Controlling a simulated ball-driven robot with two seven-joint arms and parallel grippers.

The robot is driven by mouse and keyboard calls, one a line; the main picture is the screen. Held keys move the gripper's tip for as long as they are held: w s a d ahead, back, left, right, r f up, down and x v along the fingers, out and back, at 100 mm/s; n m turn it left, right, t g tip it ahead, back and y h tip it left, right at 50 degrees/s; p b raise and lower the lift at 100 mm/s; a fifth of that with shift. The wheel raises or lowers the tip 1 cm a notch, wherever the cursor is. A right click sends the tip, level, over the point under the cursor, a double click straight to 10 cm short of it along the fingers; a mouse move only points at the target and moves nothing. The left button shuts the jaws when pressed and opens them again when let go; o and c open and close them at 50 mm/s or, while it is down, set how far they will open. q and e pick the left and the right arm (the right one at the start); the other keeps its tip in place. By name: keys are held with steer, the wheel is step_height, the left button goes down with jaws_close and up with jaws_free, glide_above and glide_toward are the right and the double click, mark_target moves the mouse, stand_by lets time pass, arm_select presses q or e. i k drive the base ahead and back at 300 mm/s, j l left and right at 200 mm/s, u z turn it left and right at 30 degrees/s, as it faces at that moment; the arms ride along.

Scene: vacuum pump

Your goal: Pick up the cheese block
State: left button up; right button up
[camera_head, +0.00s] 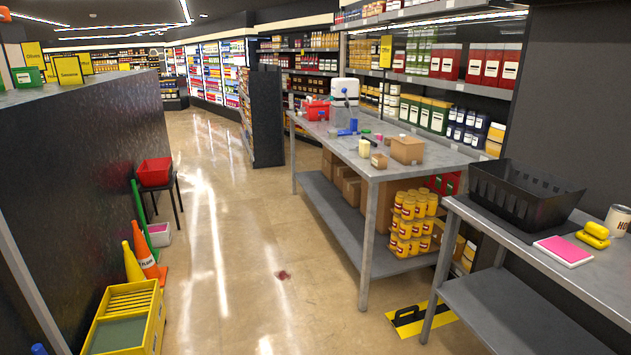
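No thing in view is clearly a cheese block. A small pale cream block-like item (365,147) stands on the grey metal table (338,145) and could be it, but it is too small to tell. A small brown block (379,160) sits just in front of it, and a larger cardboard box (407,149) stands to its right. Neither of my grippers is in view.
A white machine (345,92), a red bin (317,109) and blue items share the table. A black basket (522,190) sits on a nearer table at right.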

mark_target(364, 146)
steer(key=i+j+z, duration=0.1)
steer(key=i, duration=1.8)
